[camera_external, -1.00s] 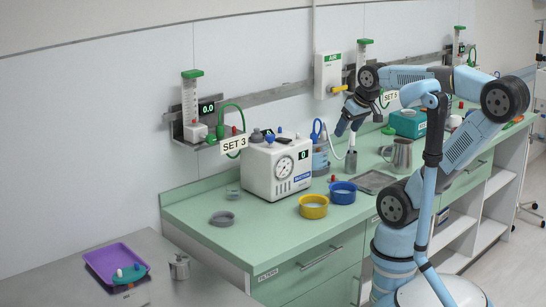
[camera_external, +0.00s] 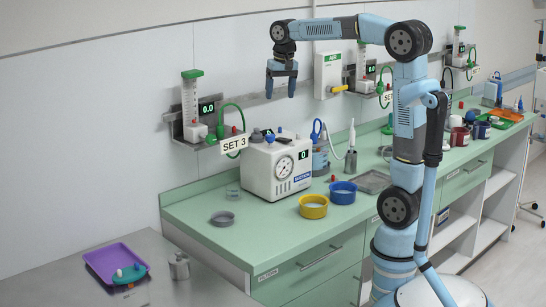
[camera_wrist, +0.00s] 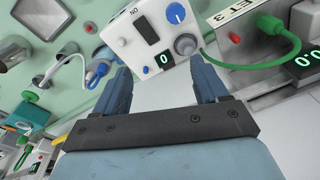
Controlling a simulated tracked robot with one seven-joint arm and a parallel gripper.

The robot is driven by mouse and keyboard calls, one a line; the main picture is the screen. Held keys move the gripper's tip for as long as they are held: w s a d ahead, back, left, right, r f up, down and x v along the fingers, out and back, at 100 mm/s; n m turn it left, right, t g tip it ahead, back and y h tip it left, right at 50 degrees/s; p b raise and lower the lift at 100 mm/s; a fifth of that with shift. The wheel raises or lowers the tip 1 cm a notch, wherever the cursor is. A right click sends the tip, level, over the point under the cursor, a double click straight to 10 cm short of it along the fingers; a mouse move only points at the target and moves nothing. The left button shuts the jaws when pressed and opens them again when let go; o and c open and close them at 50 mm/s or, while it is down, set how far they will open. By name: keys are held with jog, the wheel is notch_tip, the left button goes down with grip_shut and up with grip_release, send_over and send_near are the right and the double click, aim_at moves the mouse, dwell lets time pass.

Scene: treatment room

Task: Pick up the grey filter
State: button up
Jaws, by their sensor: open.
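A low round grey piece (camera_external: 222,219), which looks like the grey filter, lies on the left end of the green counter (camera_external: 230,250). It is left of the white suction unit (camera_external: 277,168). I cannot make it out in the wrist view. My gripper (camera_external: 281,92) is raised high above the unit, pointing down, well up and to the right of the grey piece. In the wrist view my gripper (camera_wrist: 157,66) has its two blue fingers wide apart with nothing between them. The unit (camera_wrist: 143,35) shows beyond the fingers there.
Yellow (camera_external: 313,206) and blue (camera_external: 342,192) round bowls stand right of the unit. A small clear cup (camera_external: 233,192) is behind the grey piece. The SET 3 wall rack (camera_external: 200,128) hangs above. A purple tray (camera_external: 108,262) is on the front-left steel table. The counter's front-left part is clear.

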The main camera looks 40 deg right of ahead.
jog(key=w+a+f+m+g, duration=0.1)
jog(key=w+a, duration=0.2)
jog(key=w, duration=0.4)
send_over(257, 129)
notch_tip(257, 129, down, 9)
jog(key=shift+s+d+r, duration=0.1)
jog(key=shift+d, duration=0.05)
jog(key=shift+w+f, duration=0.15)
jog(key=shift+f, duration=1.25)
jog(key=shift+w+f, duration=0.15)
jog(key=shift+f, duration=1.2)
jog(key=c, duration=1.1)
jog(key=shift+r, duration=0.1)
jog(key=shift+c, duration=0.2)
